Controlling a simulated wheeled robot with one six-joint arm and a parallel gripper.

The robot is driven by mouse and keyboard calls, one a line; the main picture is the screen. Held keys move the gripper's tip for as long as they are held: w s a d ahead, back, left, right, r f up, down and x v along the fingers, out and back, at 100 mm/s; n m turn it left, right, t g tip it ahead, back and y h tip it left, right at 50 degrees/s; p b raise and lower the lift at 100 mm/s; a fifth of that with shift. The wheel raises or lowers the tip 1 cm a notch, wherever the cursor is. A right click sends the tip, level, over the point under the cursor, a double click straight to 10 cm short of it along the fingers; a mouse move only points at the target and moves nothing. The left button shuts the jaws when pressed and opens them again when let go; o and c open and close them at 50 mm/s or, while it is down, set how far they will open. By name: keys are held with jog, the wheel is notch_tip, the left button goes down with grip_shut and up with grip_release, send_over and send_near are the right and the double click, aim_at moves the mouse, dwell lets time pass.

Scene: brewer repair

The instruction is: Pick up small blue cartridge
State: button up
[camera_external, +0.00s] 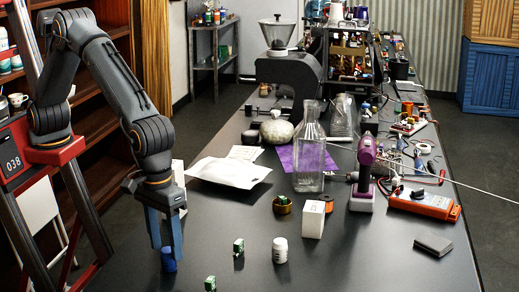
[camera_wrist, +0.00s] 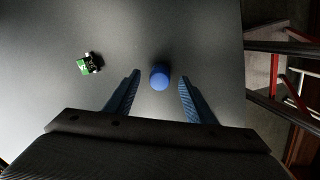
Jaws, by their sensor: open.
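The small blue cartridge (camera_external: 168,261) stands on the dark table near its front left, partly hidden by my gripper in the external view. In the wrist view the cartridge (camera_wrist: 160,76) shows as a round blue shape between and slightly beyond the fingertips. My gripper (camera_external: 167,252) points down over it with its blue fingers. In the wrist view my gripper (camera_wrist: 159,78) is open, with a gap between each finger and the cartridge. I cannot tell exactly how high the fingertips are above the table.
A small green part (camera_external: 210,283) and another green part (camera_external: 239,247) stand to the right. A white bottle (camera_external: 280,251) and a white box (camera_external: 314,219) are farther right. A glass bottle (camera_external: 308,150) stands behind. The table's left edge is close to my gripper.

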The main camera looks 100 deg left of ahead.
aim_at(167, 249)
jog(key=shift+f+p, duration=0.55)
jog(key=shift+f, duration=1.3)
jog(key=c, duration=1.2)
jog(key=shift+o, duration=0.2)
jog(key=shift+r, duration=0.15)
